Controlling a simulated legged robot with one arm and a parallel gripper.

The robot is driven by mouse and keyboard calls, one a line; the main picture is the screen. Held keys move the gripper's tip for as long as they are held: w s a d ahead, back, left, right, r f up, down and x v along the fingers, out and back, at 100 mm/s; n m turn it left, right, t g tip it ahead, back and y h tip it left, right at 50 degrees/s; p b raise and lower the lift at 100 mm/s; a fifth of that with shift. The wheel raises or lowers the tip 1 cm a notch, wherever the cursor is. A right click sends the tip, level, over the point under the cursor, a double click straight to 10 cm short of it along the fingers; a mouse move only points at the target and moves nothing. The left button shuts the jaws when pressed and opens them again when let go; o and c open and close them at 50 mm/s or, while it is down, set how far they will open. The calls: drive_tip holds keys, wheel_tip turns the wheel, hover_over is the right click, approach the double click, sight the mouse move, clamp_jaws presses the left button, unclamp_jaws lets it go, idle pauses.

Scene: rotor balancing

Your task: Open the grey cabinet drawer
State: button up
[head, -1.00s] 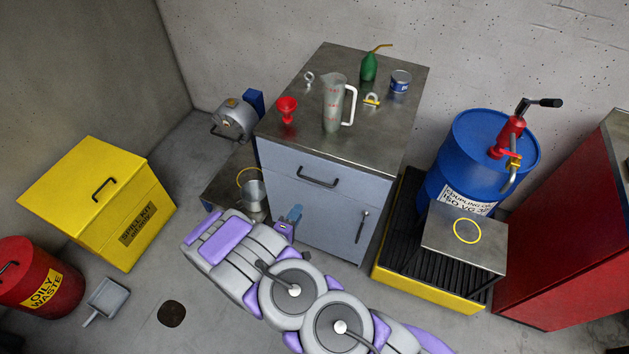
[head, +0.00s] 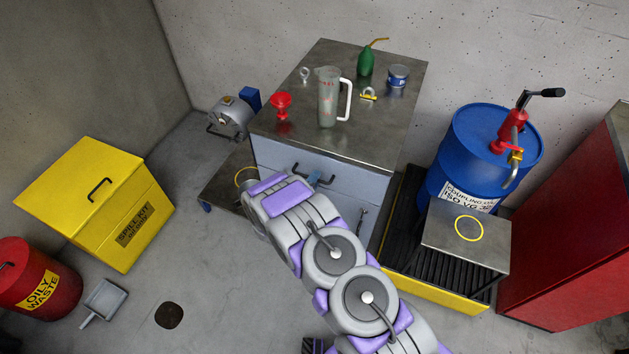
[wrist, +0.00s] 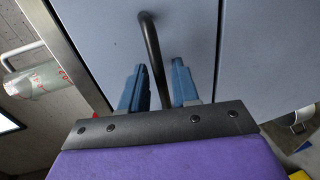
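The grey cabinet (head: 385,185) stands against the back wall with a metal top. Its upper drawer (head: 270,153) looks shut, its front flush with the cabinet. The dark bar handle (head: 328,181) of the drawer is partly covered by my gripper (head: 315,178) in the head view. In the wrist view the handle (wrist: 152,45) runs between the two blue fingers of my gripper (wrist: 158,70). The fingers are open, one on each side of the bar, with a gap visible on both sides.
A measuring jug (head: 328,98), red funnel (head: 281,104), green oil can (head: 366,62) and blue tin (head: 398,75) stand on the cabinet top. A blue drum (head: 470,150) is at right. A yellow spill kit box (head: 95,200) is at left, with open floor before it.

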drive_tip(key=shift+w+f, duration=0.15)
drive_tip(key=shift+w, duration=0.35)
drive_tip(key=shift+a+f, duration=0.1)
drive_tip(key=shift+a, duration=0.3)
drive_tip(key=shift+d, duration=0.4)
drive_tip(key=c, duration=0.5)
clamp_jaws()
drive_tip(key=shift+a, duration=0.1)
